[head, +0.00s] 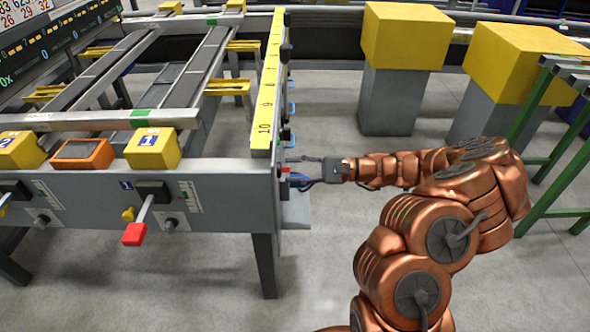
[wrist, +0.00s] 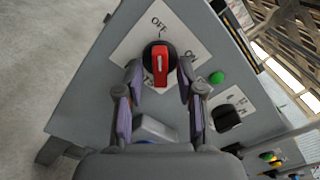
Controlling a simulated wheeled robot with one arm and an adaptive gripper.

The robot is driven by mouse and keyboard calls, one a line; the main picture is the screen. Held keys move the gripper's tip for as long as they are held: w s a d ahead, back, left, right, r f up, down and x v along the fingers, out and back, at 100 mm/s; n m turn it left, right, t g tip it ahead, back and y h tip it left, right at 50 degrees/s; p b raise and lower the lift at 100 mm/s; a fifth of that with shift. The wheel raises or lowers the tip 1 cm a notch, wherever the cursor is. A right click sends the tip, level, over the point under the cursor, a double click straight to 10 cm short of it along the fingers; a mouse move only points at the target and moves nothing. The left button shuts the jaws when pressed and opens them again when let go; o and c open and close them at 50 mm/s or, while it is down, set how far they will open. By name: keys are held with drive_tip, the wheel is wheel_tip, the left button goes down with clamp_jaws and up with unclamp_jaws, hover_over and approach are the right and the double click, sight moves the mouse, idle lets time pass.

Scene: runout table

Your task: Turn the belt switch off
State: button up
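The belt switch (wrist: 160,64) is a red rotary handle on a black round base, on a white plate on the grey panel in the wrist view. OFF is printed above it and a second label, seemingly ON, to its right. The handle stands nearly upright in the picture, in line with the OFF mark. My gripper (wrist: 159,76) is open, with one finger on each side of the handle and gaps visible between. In the head view my gripper (head: 297,173) is at the table's right end face; the switch is mostly hidden there.
A green button (wrist: 217,77) and a black knob (wrist: 226,117) sit to the right of the switch. A red-tipped lever (head: 135,233) projects from the table front (head: 215,190). Yellow-topped pedestals (head: 392,95) and a green frame (head: 545,110) stand to the right.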

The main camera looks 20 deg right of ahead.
drive_tip(key=shift+d, duration=0.15)
drive_tip(key=v, duration=1.1)
drive_tip(key=shift+d, duration=0.3)
drive_tip(key=shift+s, duration=0.15)
drive_tip(key=s+a+r+n+g+h, duration=0.3)
drive_tip(key=s+a+r+n+g, duration=0.15)
drive_tip(key=a, duration=0.55)
drive_tip(key=s+a+r+n+g+h, duration=0.35)
drive_tip(key=s+a+n+g, duration=0.2)
drive_tip(key=a, duration=0.35)
drive_tip(key=s+d+f+n+t+h, duration=0.1)
drive_tip(key=s+d+f+h, duration=0.15)
drive_tip(key=s+h, duration=0.45)
drive_tip(key=s+d+f+n+t+h, duration=0.15)
drive_tip(key=s+d+h, duration=0.25)
drive_tip(key=s, duration=0.8)
wheel_tip(320, 180, up, 24)
drive_tip(key=s+p, duration=0.2)
drive_tip(key=p, duration=2.1)
